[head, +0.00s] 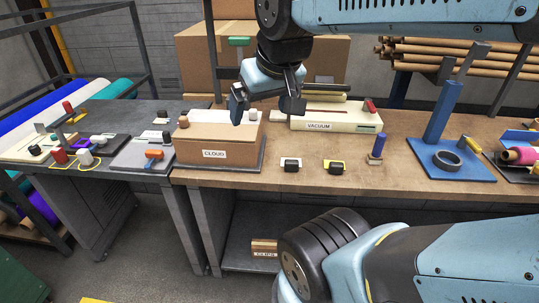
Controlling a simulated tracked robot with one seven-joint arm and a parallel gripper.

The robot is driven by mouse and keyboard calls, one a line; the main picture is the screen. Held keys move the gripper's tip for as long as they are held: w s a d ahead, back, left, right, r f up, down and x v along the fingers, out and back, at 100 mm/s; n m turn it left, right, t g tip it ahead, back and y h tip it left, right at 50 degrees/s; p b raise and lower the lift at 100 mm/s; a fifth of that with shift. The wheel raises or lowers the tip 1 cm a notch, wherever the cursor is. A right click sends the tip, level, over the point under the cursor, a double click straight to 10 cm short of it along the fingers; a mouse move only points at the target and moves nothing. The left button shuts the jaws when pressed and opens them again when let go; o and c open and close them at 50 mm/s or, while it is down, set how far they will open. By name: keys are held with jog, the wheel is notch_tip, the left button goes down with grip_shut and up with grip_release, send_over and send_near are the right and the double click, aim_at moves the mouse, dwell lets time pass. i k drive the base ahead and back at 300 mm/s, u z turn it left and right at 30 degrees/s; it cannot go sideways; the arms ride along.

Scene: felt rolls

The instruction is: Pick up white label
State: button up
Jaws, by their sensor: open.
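Several white labels show in the head view. A small white card (284,161) lies on the brown tabletop with a black object on it. A white label reading "CLOUD" (214,154) is on the front of a brown box (195,150), and another reading "VACUUM" (319,126) is on a cream block (345,122). I cannot tell which one is the task's white label. My gripper (266,112) is open, fingers pointing down, over or behind the right end of the brown box.
A yellow card (327,164) with a black object lies right of the white card. A small blue post (378,147) and a blue stand (450,160) with a dark ring are further right. A grey bench (120,115) with small items is at left.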

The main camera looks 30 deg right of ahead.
aim_at(292, 165)
jog(key=u, duration=0.6)
jog(key=k, duration=1.45)
jog(key=z, duration=1.05)
jog(key=i, duration=1)
jog(key=z, duration=0.05)
